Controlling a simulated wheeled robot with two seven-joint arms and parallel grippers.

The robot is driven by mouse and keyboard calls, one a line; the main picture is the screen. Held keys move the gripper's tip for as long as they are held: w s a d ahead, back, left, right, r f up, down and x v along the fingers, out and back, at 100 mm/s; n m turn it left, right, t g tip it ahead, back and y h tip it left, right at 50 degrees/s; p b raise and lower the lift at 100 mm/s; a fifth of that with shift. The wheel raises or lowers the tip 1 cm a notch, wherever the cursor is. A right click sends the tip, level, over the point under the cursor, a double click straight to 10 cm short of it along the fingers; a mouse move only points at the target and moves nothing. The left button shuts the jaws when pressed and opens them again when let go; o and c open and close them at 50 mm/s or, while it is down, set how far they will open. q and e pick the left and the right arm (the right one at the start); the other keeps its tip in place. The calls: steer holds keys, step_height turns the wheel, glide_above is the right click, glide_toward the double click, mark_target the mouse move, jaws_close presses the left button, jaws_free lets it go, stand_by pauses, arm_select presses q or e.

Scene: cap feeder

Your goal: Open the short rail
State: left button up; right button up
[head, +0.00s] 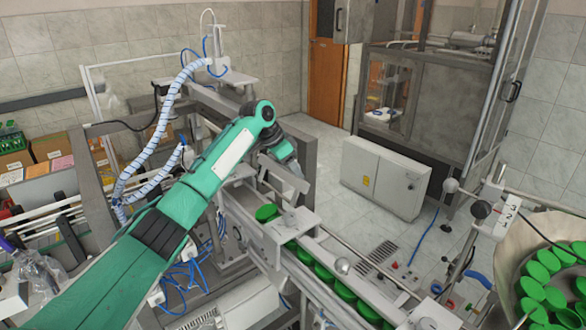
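The cap feeder's metal track (308,243) runs diagonally from the centre to the lower right, with green caps (323,272) lined up in it. A short grey metal bar (284,174) lies at the track's far end; I cannot tell for sure that it is the short rail, or whether it is open or closed. My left arm reaches in from the lower left, and its wrist bends down toward this bar. My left gripper (290,166) is at or just above the bar; its fingers are too small and partly hidden to tell contact or opening. My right gripper is out of view.
A bowl (497,268) of green caps stands at the right edge. A white cabinet (384,178) stands on the floor behind the track. A rod with a round knob (342,265) is beside the track.

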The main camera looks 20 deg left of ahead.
arm_select(q)
steer(key=shift+r, duration=0.15)
steer(key=shift+s+r+b, duration=0.1)
steer(key=shift+r+b, duration=0.35)
steer(key=b+v, duration=0.5)
steer(key=v, duration=0.7)
steer(key=shift+s+a+r, duration=0.2)
steer(key=shift+a+r, duration=0.05)
steer(key=shift+a, duration=0.05)
